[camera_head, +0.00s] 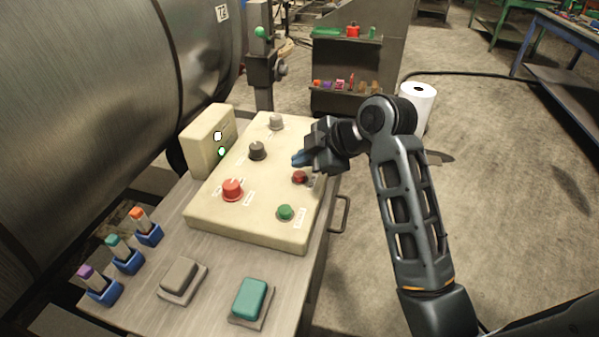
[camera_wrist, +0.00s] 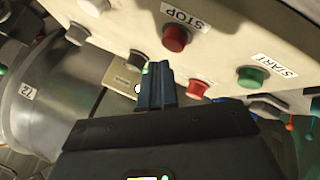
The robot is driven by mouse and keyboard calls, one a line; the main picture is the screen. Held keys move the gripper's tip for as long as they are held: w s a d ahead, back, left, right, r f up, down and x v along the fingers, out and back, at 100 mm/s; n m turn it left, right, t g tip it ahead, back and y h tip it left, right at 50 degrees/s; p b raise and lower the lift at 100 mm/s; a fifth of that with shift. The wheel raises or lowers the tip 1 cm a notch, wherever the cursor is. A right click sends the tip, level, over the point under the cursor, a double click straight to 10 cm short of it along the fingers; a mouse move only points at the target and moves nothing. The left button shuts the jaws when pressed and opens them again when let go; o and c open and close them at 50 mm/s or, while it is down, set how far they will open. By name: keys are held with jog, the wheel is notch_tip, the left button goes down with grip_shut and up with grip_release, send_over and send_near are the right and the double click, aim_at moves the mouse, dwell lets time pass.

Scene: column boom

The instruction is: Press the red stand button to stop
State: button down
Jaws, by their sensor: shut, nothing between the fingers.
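The red button labelled STOP (camera_wrist: 176,38) is on the beige control panel (camera_head: 262,224). In the head view the same button (camera_head: 300,177) looks dark red, at the panel's right side, partly beside my gripper. My gripper (camera_head: 297,160) is shut and empty, with its blue fingertips just beyond that button in the picture. In the wrist view the gripper tips (camera_wrist: 155,68) show below and left of the STOP button; I see no contact. A larger red knob (camera_head: 232,188) stands further left on the panel. A green START button (camera_head: 285,212) is at the front right.
A black knob (camera_head: 257,150) and a grey knob (camera_head: 276,122) stand on the panel. A small beige box (camera_head: 205,150) with lamps rises behind. Large grey (camera_head: 182,276) and teal (camera_head: 251,297) pads lie in front. A big metal drum (camera_head: 90,90) fills the left.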

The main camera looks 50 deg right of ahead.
aim_at(303, 175)
jog(key=shift+f, duration=0.15)
dwell(0.6)
jog(key=shift+f, duration=0.3)
jog(key=shift+f+b, duration=0.55)
jog(key=shift+b, duration=0.05)
dwell(0.7)
jog(key=shift+r, duration=0.1)
jog(key=shift+r+p, duration=0.85)
jog(key=shift+r, duration=0.05)
notch_tip(303, 175, up, 5)
jog(key=p, duration=0.4)
dwell(1.0)
